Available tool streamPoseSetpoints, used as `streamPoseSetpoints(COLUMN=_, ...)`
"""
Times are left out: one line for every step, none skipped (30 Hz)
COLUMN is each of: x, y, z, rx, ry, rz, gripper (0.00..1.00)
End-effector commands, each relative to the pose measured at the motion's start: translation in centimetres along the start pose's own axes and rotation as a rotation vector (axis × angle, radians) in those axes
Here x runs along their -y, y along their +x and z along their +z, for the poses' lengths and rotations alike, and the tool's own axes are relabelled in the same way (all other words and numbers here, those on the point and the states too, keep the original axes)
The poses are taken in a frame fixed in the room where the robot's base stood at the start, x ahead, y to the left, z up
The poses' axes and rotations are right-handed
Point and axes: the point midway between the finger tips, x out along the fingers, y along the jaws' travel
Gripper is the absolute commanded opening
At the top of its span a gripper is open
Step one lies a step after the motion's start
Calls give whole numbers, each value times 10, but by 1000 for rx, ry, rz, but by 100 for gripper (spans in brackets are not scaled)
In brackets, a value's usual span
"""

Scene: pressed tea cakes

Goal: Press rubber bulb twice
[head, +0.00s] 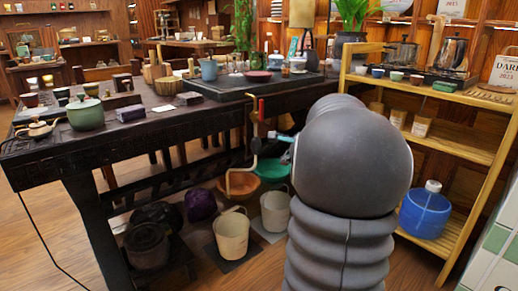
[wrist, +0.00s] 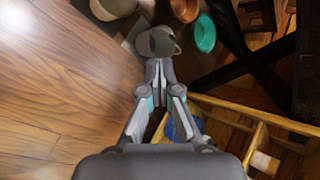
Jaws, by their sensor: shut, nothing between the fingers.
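A tan tube (head: 254,130) hangs from the front edge of the dark table and curves down to the orange basin. A slim red part (head: 262,106) sits beside its upper end. It may be the rubber bulb, but it is too small to tell. My gripper (head: 272,136) shows only as a teal and grey bit just right of the tube, mostly hidden by my own large grey arm. In the wrist view my gripper (wrist: 160,72) is shut, fingers together and empty. A grey rounded shape (wrist: 155,42) lies beyond its tips; I cannot tell what it is.
The dark table (head: 150,122) holds teaware. Below are an orange basin (head: 238,186), a green basin (head: 272,170) and pale buckets (head: 231,236). A wooden shelf (head: 455,145) with a blue jug (head: 425,212) stands at the right. Floor at the left is clear.

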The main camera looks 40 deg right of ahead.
Motion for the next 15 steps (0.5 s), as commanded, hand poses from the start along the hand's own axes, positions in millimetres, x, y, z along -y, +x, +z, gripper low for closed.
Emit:
streamPoseSetpoints(x=0, y=0, z=1, rx=0, ry=-1, rz=0, gripper=0)
streamPoseSetpoints(x=1, y=1, z=1, rx=0, ry=-1, rz=0, gripper=0)
streamPoseSetpoints(x=2, y=2, z=2, rx=0, ry=-2, rz=0, gripper=0)
streamPoseSetpoints(x=2, y=3, z=3, rx=0, ry=-2, rz=0, gripper=0)
streamPoseSetpoints(x=4, y=4, z=4, rx=0, ry=-3, rz=1, gripper=0)
streamPoseSetpoints(x=5, y=7, z=6, rx=0, ry=-3, rz=1, gripper=0)
streamPoseSetpoints(x=6, y=9, z=7, rx=1, ry=-3, rz=2, gripper=0)
streamPoseSetpoints(x=8, y=11, z=9, rx=1, ry=-3, rz=2, gripper=0)
streamPoseSetpoints(x=10, y=15, z=12, rx=1, ry=-4, rz=3, gripper=0)
streamPoseSetpoints(x=12, y=17, z=13, rx=1, ry=-5, rz=3, gripper=0)
streamPoseSetpoints(x=14, y=20, z=16, rx=1, ry=-4, rz=2, gripper=0)
streamPoseSetpoints(x=17, y=23, z=19, rx=2, ry=-3, rz=3, gripper=0)
streamPoseSetpoints(x=20, y=25, z=21, rx=2, ry=-4, rz=3, gripper=0)
streamPoseSetpoints(x=22, y=28, z=23, rx=1, ry=-4, rz=3, gripper=0)
streamPoseSetpoints(x=25, y=31, z=25, rx=1, ry=-4, rz=2, gripper=0)
